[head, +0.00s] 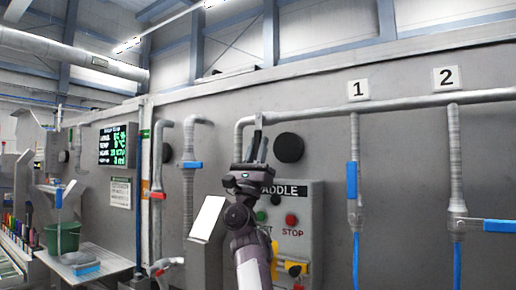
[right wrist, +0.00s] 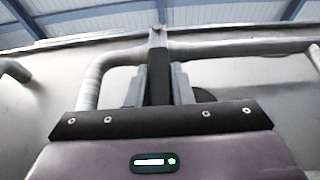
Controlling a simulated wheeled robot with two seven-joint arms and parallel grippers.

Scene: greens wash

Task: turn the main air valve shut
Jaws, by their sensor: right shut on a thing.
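The main air valve sits on the pipe (head: 310,110) that bends over and runs right along the grey wall. Its dark lever (right wrist: 160,75) hangs down from a pivot (right wrist: 157,36) at the pipe and looks crosswise to the horizontal pipe run. My right gripper (head: 257,148) is raised in front of the wall, just below the pipe. In the right wrist view its two grey fingers (right wrist: 160,88) stand on either side of the lever and are shut on it. The lever's lower end is hidden behind the gripper body. My left gripper is not in view.
A control box with a red stop button (head: 291,220) is behind my right arm. A round black disc (head: 289,147) is beside the gripper. Drop 1 has a blue handle (head: 352,180) along its pipe; drop 2's blue handle (head: 500,226) lies crosswise. A green bucket (head: 62,237) stands left.

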